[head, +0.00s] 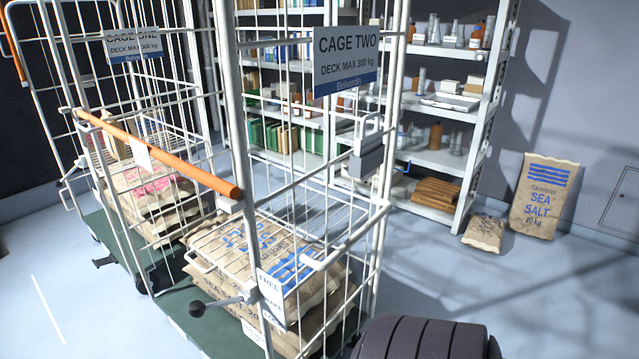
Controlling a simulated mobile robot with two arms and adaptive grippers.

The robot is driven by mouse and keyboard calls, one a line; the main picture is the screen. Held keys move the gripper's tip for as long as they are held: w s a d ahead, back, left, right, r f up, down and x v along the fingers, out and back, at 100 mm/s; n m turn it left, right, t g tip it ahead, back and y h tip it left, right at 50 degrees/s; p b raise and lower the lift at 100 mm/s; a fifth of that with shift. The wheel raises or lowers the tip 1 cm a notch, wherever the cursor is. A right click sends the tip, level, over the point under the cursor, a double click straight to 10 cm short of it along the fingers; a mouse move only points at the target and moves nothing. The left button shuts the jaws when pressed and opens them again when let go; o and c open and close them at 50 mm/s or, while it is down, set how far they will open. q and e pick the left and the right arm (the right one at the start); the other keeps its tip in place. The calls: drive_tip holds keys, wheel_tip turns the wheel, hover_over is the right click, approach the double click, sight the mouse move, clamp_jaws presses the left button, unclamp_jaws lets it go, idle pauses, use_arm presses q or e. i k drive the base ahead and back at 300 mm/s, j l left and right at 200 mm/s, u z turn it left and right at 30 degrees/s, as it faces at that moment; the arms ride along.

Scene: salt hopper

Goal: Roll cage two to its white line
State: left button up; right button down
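Cage two (233,110) is a white wire roll cage in the middle, with a "CAGE TWO, DECK MAX 300 kg" sign (345,60). Salt sacks (255,250) with blue print lie stacked on its green deck (195,322). An orange bar (165,155) with a white tag runs to its front post. A lever with a dark knob (197,308) sticks out low, beside a tag (271,297) reading "FREE" at its top; the rest is hard to read. A white line (48,310) is on the floor at the lower left. Neither gripper shows.
Cage one (70,60), with more sacks (150,190), stands close on the left. Loaded shelves (425,160) stand behind. A salt sack (543,195) leans on the wall; a smaller sack (484,232) lies beside it. Floor is open at right and lower left.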

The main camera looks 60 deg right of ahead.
sight(314, 316)
drive_tip(key=z, duration=2.25)
